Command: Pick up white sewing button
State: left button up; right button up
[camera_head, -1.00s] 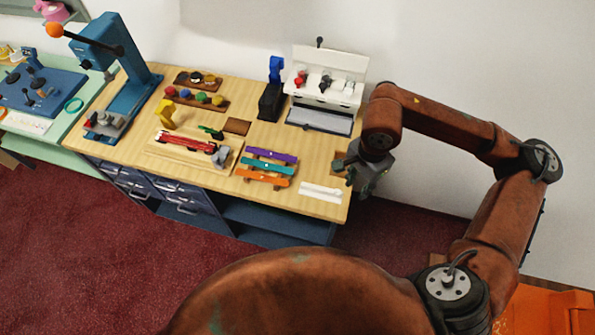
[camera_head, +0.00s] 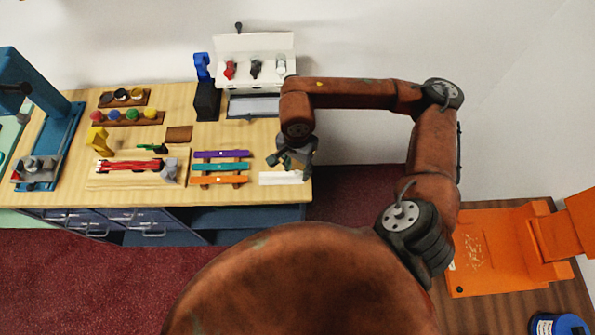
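I cannot make out the white sewing button for certain. Tiny pale dots show on the purple strip (camera_head: 235,154), the teal strip (camera_head: 235,167) and the orange strip (camera_head: 235,181), but they are too small to identify. My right gripper (camera_head: 290,162) points down over the right end of the wooden counter (camera_head: 60,194), just behind a flat white piece (camera_head: 278,178). Its fingers are small and dark, and I cannot tell their opening or whether they hold anything. My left gripper is out of view.
A white box with an open lid (camera_head: 255,45) and a blue-black device (camera_head: 206,95) stand at the back. A wooden tray of coloured knobs (camera_head: 100,122) and a red tool (camera_head: 125,166) are left. An orange machine (camera_head: 500,245) is at far right.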

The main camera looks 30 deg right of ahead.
jog(key=shift+f, duration=0.1)
dwell(0.4)
jog(key=shift+c, duration=0.3)
jog(key=c, duration=0.7)
